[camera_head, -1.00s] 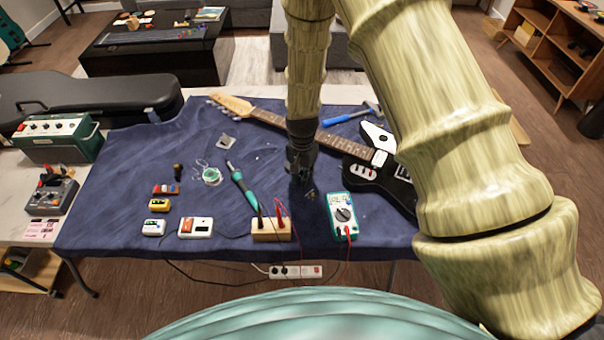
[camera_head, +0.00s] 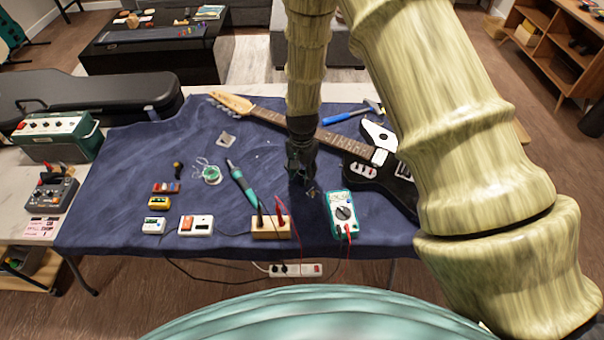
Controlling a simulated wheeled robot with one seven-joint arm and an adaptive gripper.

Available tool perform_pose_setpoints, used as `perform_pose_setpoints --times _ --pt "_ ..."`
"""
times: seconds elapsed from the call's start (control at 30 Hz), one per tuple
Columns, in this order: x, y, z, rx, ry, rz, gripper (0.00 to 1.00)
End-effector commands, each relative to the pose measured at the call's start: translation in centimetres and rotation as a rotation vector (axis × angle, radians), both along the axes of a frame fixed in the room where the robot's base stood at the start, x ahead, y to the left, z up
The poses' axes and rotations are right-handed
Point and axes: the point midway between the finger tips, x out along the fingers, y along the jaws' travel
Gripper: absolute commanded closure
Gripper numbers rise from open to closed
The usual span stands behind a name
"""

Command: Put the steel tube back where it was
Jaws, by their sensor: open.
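My gripper (camera_head: 301,178) points down over the blue cloth, left of the guitar body, with its dark fingers apart. I cannot make out anything held between them. A small brownish-grey piece (camera_head: 312,192) lies on the cloth just right of and below the fingertips. It is too small to tell whether it is the steel tube. No other thing in view is clearly a steel tube; the gripper hides part of the cloth behind it.
A multimeter (camera_head: 343,213), a wooden block with leads (camera_head: 271,227) and a soldering iron (camera_head: 241,183) are close by. Several small pedals stand left. Cloth at centre left is mostly clear.

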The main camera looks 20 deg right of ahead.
Motion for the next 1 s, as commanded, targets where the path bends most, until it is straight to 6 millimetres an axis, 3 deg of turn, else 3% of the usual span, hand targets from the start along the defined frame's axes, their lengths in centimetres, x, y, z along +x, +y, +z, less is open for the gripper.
perform_pose_setpoints --times 0.8,1.0 --pt "0.0 0.0 9.5 0.000 -0.001 -0.001 0.59" --pt "0.0 0.0 11.0 -0.001 0.001 0.000 0.59"
